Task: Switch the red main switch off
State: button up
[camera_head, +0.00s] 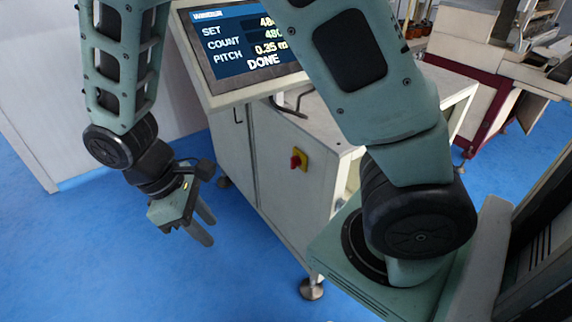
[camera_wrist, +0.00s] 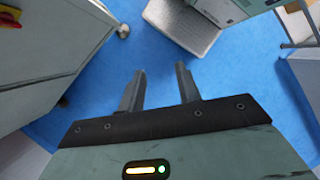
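The red main switch (camera_head: 295,161) is a red knob on a yellow plate (camera_head: 303,157), set on the pale side of the winder cabinet (camera_head: 272,160). In the wrist view a bit of the red and yellow switch (camera_wrist: 9,18) shows at the top left corner. My gripper (camera_head: 206,230) hangs to the left of the switch and lower, apart from the cabinet. Its two fingers (camera_wrist: 160,88) are spread with nothing between them, over the blue floor. The switch's exact turn angle is too small to tell.
A display (camera_head: 243,40) above the cabinet reads DONE. A cabinet foot (camera_head: 311,289) stands on the blue floor. Another bench with a dark red frame (camera_head: 490,130) stands at the right. Open floor (camera_head: 90,250) lies left of my gripper.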

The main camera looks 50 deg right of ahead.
jog(key=w+d+f+g+h+b, duration=0.1)
jog(key=w+d+f+h+b, duration=0.2)
jog(key=f, duration=0.4)
jog(key=n+h+b, duration=0.4)
jog(key=n+h, duration=0.2)
jog(key=h, duration=0.6)
send_near(295, 162)
jog(key=r+p+x, duration=0.1)
jog(key=p+x, duration=0.3)
jog(key=x, duration=0.4)
jog(key=shift+w+r+t, duration=0.3)
jog(key=shift+r, duration=0.05)
jog(key=shift+d, duration=0.1)
grip_shut()
